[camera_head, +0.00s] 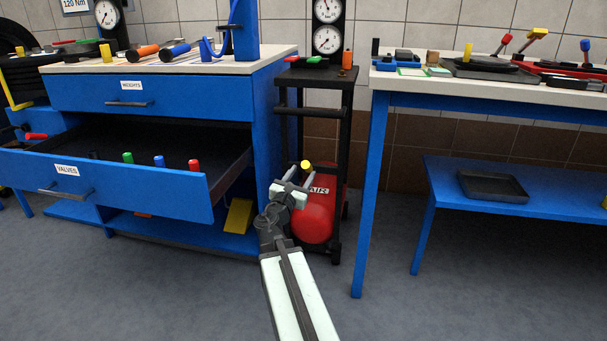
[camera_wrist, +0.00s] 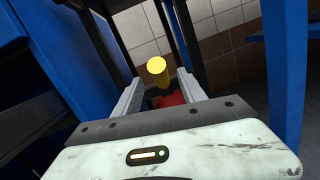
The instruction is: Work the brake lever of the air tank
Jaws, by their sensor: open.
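The red air tank (camera_head: 319,214) stands low on the black cart between the blue drawer cabinet and the blue workbench. A lever with a yellow knob (camera_head: 306,165) shows just above and beyond my gripper (camera_head: 298,178) in the head view. In the wrist view the yellow knob (camera_wrist: 157,66) sits beyond the gap between my two open fingers (camera_wrist: 158,88), near their tips. A bit of the red tank (camera_wrist: 168,99) shows below it. I cannot tell whether the fingers touch the lever. Most of the lever's shaft is hidden.
The black cart (camera_head: 325,75) has upright posts close around the tank. An open blue drawer (camera_head: 110,185) holding several coloured valves juts out at the left. A blue bench leg (camera_head: 371,190) stands at the right. The grey floor in front is clear.

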